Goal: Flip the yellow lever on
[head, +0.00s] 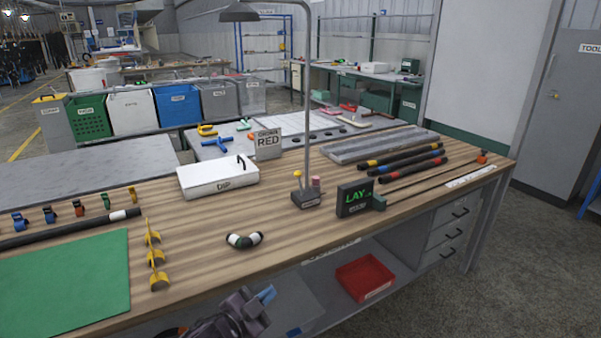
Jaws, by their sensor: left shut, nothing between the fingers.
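A small yellow lever (297,174) stands up from the dark base box (309,199) of a tall lamp on the wooden bench. A pinkish-red piece (316,182) stands beside it, on the other side of the lamp pole. The lever is too small to tell which way it is thrown. My left gripper (266,294) is at the bottom of the head view, in front of the bench's near edge. It is shut and empty, well apart from the lever. My right gripper is not in view.

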